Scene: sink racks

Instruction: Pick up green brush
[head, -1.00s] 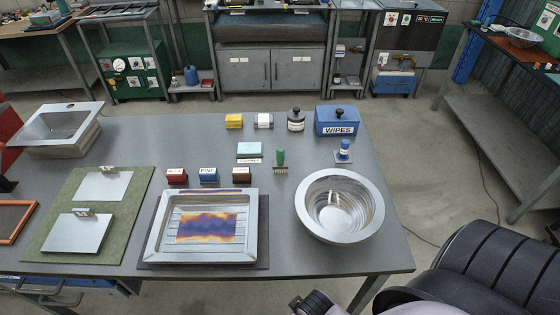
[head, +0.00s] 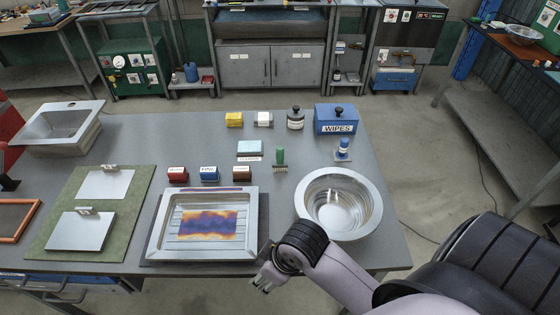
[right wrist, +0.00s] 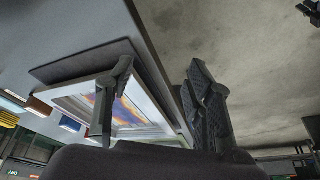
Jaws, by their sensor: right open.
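The green brush (head: 280,158) stands upright on the grey table, its green handle up and pale bristles down, between the small blocks and the steel bowl. My right gripper (head: 264,283) is open and empty at the front edge of the table, below the steel tray and well short of the brush. Its two dark fingers (right wrist: 165,105) stand apart in the right wrist view, with the tray beyond them. I cannot make out the brush in the right wrist view. My left gripper is in neither view.
The steel bowl (head: 368,208) stands right of the brush. The steel tray (head: 253,225) with a coloured sheet lies in front. Red (head: 177,174), blue (head: 209,174) and brown (head: 242,173) blocks stand left of the brush. A blue wipes box (head: 336,126) and blue bottle (head: 343,148) stand behind right.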

